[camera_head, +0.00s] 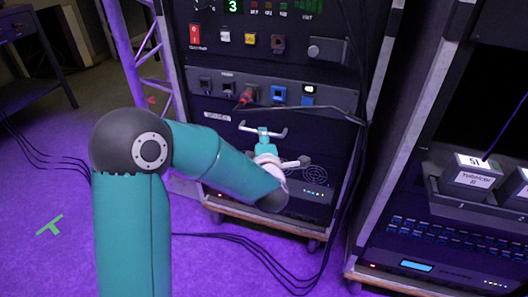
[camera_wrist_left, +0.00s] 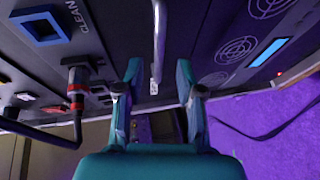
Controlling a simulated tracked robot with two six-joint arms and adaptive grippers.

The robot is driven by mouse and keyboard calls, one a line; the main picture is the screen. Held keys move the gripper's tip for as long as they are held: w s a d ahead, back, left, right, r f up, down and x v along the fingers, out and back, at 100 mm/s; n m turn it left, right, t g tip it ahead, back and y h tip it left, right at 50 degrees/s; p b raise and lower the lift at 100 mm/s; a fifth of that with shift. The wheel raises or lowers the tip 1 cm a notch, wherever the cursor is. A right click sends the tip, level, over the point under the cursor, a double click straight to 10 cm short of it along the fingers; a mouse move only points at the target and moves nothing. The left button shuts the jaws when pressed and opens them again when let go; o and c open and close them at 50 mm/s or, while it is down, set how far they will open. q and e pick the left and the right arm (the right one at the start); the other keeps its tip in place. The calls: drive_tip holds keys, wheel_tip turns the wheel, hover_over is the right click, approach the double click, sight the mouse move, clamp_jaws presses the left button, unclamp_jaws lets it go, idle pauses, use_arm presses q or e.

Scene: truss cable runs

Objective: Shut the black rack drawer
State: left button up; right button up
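My left gripper (camera_head: 263,128) is open and empty in front of the drawer. In the left wrist view, the open fingers (camera_wrist_left: 157,80) point at the dark front (camera_wrist_left: 188,30). A silver handle bar (camera_wrist_left: 158,40) lies between their lines, and I see no contact. My right gripper is not in view.
A red plug (camera_head: 246,96) with a black cable sits just above the drawer. A vented panel (camera_head: 315,192) lies below it. Loose cables hang down the rack's right side. A second rack (camera_head: 440,225) with a keyboard and boxes stands right. Open purple floor lies left.

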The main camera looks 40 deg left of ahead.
use_arm(q)
drive_tip(key=v, duration=0.6)
drive_tip(key=shift+s+d, duration=0.2)
drive_tip(key=shift+s, duration=0.05)
drive_tip(key=shift+a, duration=0.1)
drive_tip(key=s+d+f+m+g+h+p, duration=0.1)
drive_tip(key=s+d+f+m+g+h, duration=0.2)
drive_tip(key=f, duration=0.9)
drive_tip(key=d+f+m+h+p, duration=0.1)
drive_tip(key=d+f+m+h, duration=0.3)
drive_tip(key=f, duration=0.8)
drive_tip(key=s+d+f+m+g+h, duration=0.4)
drive_tip(key=s+d+f+m, duration=0.2)
drive_tip(key=s+d+m, duration=0.15)
drive_tip(key=s+d+f+m+g+h, duration=0.3)
drive_tip(key=s+d+f+m+g, duration=0.15)
drive_tip(key=s+d+m, duration=0.35)
wheel_tip(320, 180, up, 37)
drive_tip(key=s+a+p, duration=0.1)
drive_tip(key=p, duration=3.7)
drive_tip(key=shift+s+r+m, duration=0.25)
drive_tip(key=shift+s+m, duration=0.15)
drive_tip(key=shift+m, duration=0.05)
